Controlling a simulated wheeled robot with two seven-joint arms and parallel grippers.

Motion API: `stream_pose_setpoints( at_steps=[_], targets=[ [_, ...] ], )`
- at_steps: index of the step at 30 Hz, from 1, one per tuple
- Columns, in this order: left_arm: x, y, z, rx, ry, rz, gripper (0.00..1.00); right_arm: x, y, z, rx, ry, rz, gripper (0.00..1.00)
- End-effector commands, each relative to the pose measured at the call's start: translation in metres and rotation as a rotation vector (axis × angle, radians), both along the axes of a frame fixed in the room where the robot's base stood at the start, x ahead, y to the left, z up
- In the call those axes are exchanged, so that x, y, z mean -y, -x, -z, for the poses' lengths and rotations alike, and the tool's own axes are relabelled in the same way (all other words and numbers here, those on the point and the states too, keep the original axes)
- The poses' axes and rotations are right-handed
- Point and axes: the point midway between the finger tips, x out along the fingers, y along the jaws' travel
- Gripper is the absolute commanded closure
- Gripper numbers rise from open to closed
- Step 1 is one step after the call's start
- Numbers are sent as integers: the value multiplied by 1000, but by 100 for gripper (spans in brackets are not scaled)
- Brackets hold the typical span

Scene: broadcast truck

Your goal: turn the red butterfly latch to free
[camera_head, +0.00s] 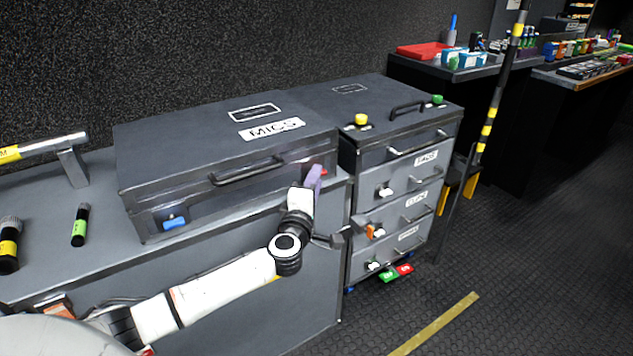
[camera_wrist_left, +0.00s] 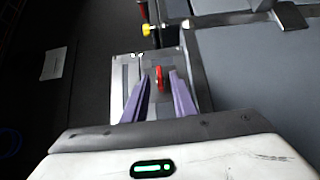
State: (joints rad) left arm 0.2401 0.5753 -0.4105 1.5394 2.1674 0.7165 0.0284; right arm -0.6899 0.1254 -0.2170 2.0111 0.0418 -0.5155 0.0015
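The dark grey case labelled MICS (camera_head: 215,125) lies closed on the left cabinet. Its red butterfly latch (camera_head: 324,171) is on the right end of the front face, partly hidden by my gripper. In the left wrist view the red latch (camera_wrist_left: 158,76) looks narrow and stands between my fingertips. My left gripper (camera_head: 316,177) reaches up to this corner from the front; it also shows in the wrist view (camera_wrist_left: 159,84). Its two purple fingers are open, one on each side of the latch, with a visible gap to each. My right gripper is not in view.
A blue latch (camera_head: 174,220) sits on the case's front left. The case handle (camera_head: 247,172) sticks out between the latches. A drawer unit (camera_head: 405,180) stands close to the right, with a yellow knob (camera_head: 361,120) on top. Open floor lies at the right front.

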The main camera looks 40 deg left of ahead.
Motion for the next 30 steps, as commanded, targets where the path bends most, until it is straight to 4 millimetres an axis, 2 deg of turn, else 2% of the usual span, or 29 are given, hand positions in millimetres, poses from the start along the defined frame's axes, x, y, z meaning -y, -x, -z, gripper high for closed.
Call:
stream_pose_setpoints(
  at_steps=[4, 13, 18, 25, 30],
  targets=[
    [-4, -10, 0, 0, 0, 0, 75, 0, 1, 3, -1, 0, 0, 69],
    [-5, -12, 0, -1, 0, 1, 75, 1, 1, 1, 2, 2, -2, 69],
    [-5, -12, 0, 0, 0, 1, 100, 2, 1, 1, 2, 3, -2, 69],
    [-5, -12, 2, 9, 4, 0, 100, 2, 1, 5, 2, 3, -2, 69],
    [-4, -12, 7, 54, 25, 0, 100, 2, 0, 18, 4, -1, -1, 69]
  ],
)
